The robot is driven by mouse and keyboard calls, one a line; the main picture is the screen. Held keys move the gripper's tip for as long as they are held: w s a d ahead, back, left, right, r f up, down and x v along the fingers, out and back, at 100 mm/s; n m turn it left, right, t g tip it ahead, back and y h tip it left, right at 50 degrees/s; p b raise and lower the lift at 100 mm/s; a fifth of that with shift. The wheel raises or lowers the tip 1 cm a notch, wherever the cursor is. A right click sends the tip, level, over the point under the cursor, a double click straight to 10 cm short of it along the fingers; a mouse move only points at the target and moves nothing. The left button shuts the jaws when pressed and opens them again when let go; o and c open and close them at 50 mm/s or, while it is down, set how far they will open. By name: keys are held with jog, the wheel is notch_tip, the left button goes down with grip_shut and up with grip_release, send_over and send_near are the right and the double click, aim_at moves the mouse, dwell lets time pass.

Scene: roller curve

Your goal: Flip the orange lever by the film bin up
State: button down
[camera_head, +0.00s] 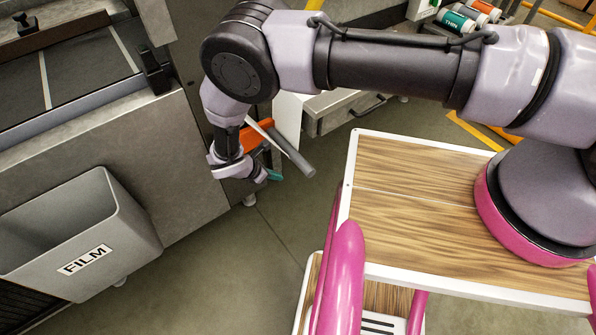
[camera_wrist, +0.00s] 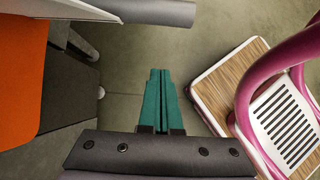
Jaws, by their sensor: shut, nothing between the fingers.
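The orange lever (camera_head: 257,135) shows as an orange piece on the machine's corner, partly hidden behind my wrist; its full shape and tilt cannot be told. A large orange surface (camera_wrist: 20,70) fills the left edge of the wrist view, close to the camera. A grey round bar (camera_head: 300,164) juts out beside the orange piece, and a grey bar end (camera_wrist: 160,12) shows at the top of the wrist view. My gripper (camera_head: 274,175) has teal fingers, shut and empty, just below the orange piece; they also show in the wrist view (camera_wrist: 158,98). The grey film bin (camera_head: 130,220) hangs at lower left.
The grey machine (camera_head: 185,150) stands at left behind the bin. My wood-topped base with pink rails fills the right. A grey drawer unit (camera_head: 345,112) stands behind my gripper. Bare floor (camera_head: 235,265) lies between the bin and my base.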

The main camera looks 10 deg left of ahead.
jog(key=w+d+f, duration=0.4)
jog(key=w+d, duration=0.1)
jog(key=w, duration=0.1)
jog(key=shift+f, duration=0.3)
jog(key=shift+w+d, duration=0.1)
jog(key=shift+r+t, duration=0.3)
dwell(0.5)
